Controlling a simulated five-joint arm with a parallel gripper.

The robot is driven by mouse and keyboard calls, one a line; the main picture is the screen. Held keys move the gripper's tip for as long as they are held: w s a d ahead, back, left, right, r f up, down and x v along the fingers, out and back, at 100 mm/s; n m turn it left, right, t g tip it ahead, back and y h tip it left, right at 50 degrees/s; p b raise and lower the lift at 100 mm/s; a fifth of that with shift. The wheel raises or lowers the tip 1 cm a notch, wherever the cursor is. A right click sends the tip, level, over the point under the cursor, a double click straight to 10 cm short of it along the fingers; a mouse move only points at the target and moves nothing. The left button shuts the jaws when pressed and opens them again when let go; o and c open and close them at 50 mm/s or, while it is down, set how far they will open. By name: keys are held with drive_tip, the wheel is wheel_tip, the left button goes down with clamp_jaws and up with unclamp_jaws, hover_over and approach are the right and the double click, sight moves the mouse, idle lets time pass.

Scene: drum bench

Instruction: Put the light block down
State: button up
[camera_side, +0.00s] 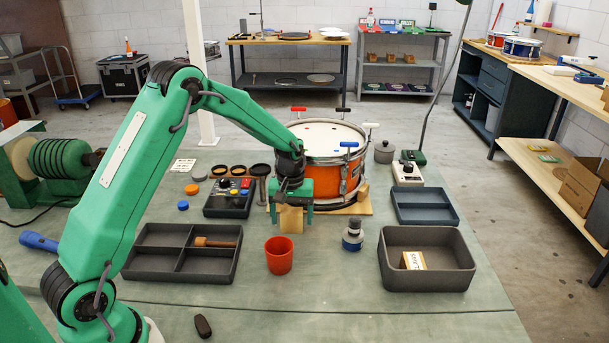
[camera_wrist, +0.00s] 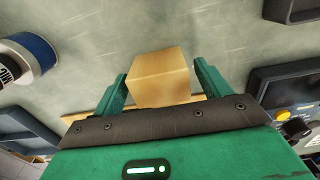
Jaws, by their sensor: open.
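The light block (camera_side: 290,220) is a plain pale wooden block. In the side view it is below and between the fingers of my gripper (camera_side: 290,207), in front of the orange drum. The wrist view also shows the block (camera_wrist: 158,80) between the two green fingers, with a narrow gap at each side. My gripper is open around it. Its lower end appears to be at the green bench top, but its contact with the bench is hard to tell.
A drum (camera_side: 350,180) on a wooden base is close behind. A divided tray (camera_side: 172,275) is at left; a grey bin (camera_side: 455,282) holding a labelled block (camera_side: 413,260) is at right.

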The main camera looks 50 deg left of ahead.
sight(291, 212)
wheel_tip(291, 212, up, 11)
drive_tip(key=shift+r, duration=0.1)
idle(0.4)
idle(0.5)
drive_tip(key=s+d+r+m+t, duration=0.3)
drive_tip(key=s+d+r+m, duration=0.15)
drive_tip(key=s+r, duration=0.7)
drive_tip(key=s+d+m+t, duration=0.1)
drive_tip(key=s+d+m, duration=0.1)
drive_tip(key=s, duration=0.6)
drive_tip(key=s+d+m+t, duration=0.1)
drive_tip(key=s+d+m, duration=0.1)
drive_tip(key=s, duration=0.6)
drive_tip(key=shift+d+t, duration=0.15)
drive_tip(key=shift+t, duration=0.15)
drive_tip(key=shift+r+m, duration=0.1)
drive_tip(key=shift+m, duration=0.15)
